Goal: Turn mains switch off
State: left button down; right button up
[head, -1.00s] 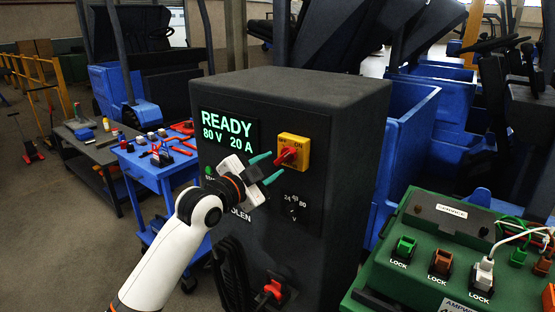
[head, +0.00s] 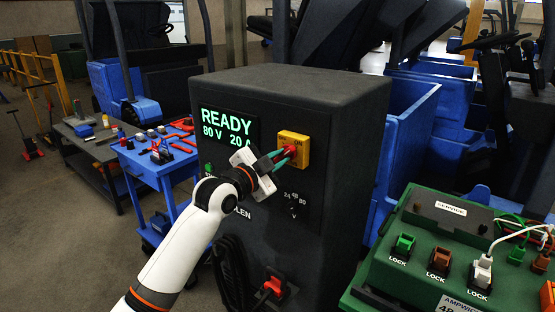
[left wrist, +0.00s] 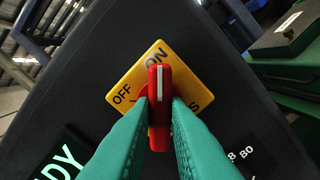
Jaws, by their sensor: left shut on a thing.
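The mains switch is a red rotary handle (left wrist: 159,95) on a yellow plate (head: 294,150) on the front of a dark charger cabinet (head: 312,92). In the left wrist view the plate (left wrist: 119,98) carries OFF and ON labels, and the handle's white line points up toward the ON corner. My left gripper (head: 281,156) has its green fingers on both sides of the handle, shut on it; the left wrist view shows the fingertips (left wrist: 159,104) against its sides. The fingers hide part of the plate's lettering. My right gripper is not in view.
The cabinet's lit display (head: 227,126) reads READY 80 V 20 A. A voltage selector (head: 292,210) sits below the switch, and a red connector (head: 270,288) lower down. A green service unit (head: 420,270) stands at right; a blue tool cart (head: 152,168) stands at left.

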pick_arm(q)
jog(key=n+p, duration=0.2)
jog(key=n, duration=0.1)
jog(key=shift+r, duration=0.1)
jog(key=n+p, duration=0.3)
jog(key=n, duration=0.2)
jog(key=n+p, duration=0.3)
jog(key=n, duration=0.2)
jog(key=shift+n+p, duration=1)
jog(key=shift+n, duration=1.4)
jog(key=shift+f, duration=0.2)
jog(key=c, duration=1.4)
grip_release()
